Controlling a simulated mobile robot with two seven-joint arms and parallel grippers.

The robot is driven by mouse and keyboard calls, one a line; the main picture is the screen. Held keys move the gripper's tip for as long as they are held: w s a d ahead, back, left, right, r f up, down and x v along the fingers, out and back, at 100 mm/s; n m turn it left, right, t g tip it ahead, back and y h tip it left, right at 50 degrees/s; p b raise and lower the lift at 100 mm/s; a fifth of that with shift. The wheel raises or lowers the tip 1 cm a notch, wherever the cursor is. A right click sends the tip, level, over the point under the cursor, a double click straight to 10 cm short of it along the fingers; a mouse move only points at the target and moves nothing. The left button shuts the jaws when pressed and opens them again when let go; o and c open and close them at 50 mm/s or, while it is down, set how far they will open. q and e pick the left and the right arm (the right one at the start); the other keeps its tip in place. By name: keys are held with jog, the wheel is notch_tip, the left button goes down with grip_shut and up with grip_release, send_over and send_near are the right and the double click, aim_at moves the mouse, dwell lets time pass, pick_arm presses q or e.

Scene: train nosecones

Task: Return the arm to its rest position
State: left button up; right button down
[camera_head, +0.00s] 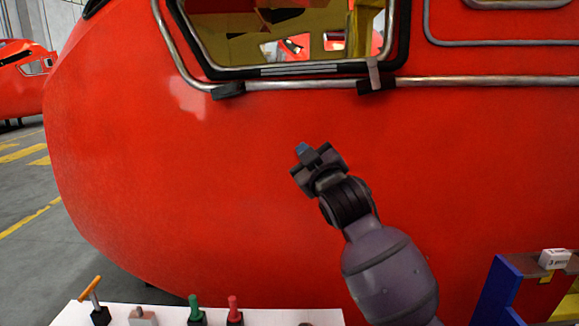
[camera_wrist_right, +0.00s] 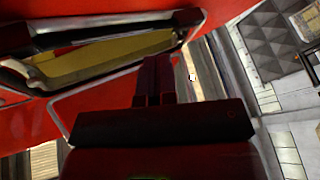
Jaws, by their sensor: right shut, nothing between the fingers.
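My right arm comes in from the bottom right of the head view. Its gripper (camera_head: 304,151) is in front of the red nosecone (camera_head: 190,190), below the window, with its fingers closed and nothing held. In the right wrist view the shut fingers (camera_wrist_right: 156,75) point up the middle of the picture, with a window opening to their left. I cannot tell the exact gap between the gripper and the red surface. My left gripper is not in view.
A white table (camera_head: 270,318) at the bottom holds tools with orange, green and red handles. A blue-sided rack (camera_head: 492,295) with a small white box (camera_head: 556,257) stands at the bottom right. A metal rail (camera_head: 470,81) runs under the window. Open floor (camera_head: 30,240) lies at left.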

jog(key=s+d+f+m+g+h, duration=0.1)
jog(key=s+d+f+m+h, duration=0.3)
jog(key=f, duration=0.6)
jog(key=s+d+f+m+y, duration=0.1)
jog(key=s+d+f, duration=0.5)
jog(key=f, duration=0.4)
jog(key=s+d+f+m+g+h, duration=0.1)
jog(key=s+d+f+m+h, duration=0.2)
jog(key=d+f, duration=0.5)
jog(key=s+d+f+m+g+h, duration=0.1)
jog(key=s+d+f+g, duration=0.1)
jog(key=s+f, duration=0.8)
jog(key=s+d+f+m+g+h, duration=0.1)
jog(key=s+d+f+g, duration=0.2)
jog(key=s+f, duration=0.8)
jog(key=s+d, duration=0.1)
jog(key=s, duration=0.2)
jog(key=shift+d+f+m+g, duration=0.2)
jog(key=shift+f+m+g, duration=0.1)
jog(key=shift+m, duration=0.1)
